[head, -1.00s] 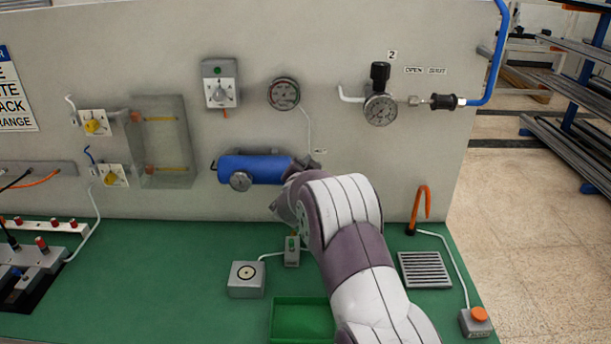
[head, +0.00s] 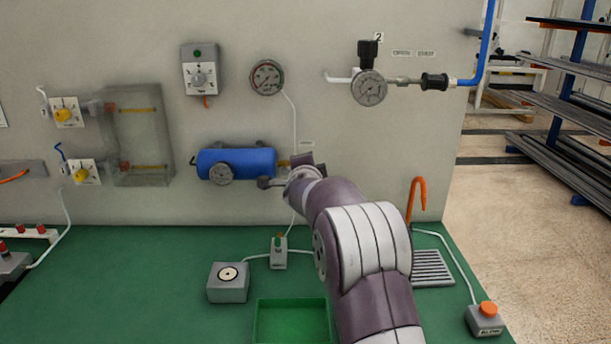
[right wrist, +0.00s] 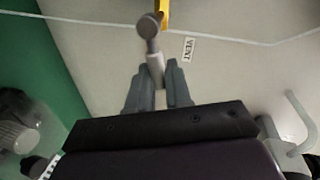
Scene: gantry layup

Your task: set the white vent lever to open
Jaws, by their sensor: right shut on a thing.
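The white vent lever (right wrist: 155,68) shows in the right wrist view, running from a round grey valve joint (right wrist: 149,27) down between my fingers. A VENT label (right wrist: 189,48) is on the panel beside it. My right gripper (right wrist: 158,82) is shut on the lever. In the head view my right gripper (head: 284,171) is at the right end of the blue tank (head: 236,163), against the panel. There my own wrist and gripper hide the lever, so I cannot tell its setting. My left gripper is in neither view.
A pressure gauge (head: 221,174) sits on the tank front. Another gauge (head: 267,77) hangs above. Below, the green bench holds a grey box (head: 228,282), a small switch (head: 279,252), a green tray (head: 291,303) and a grille (head: 433,268). An orange hook (head: 416,196) stands right of my arm.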

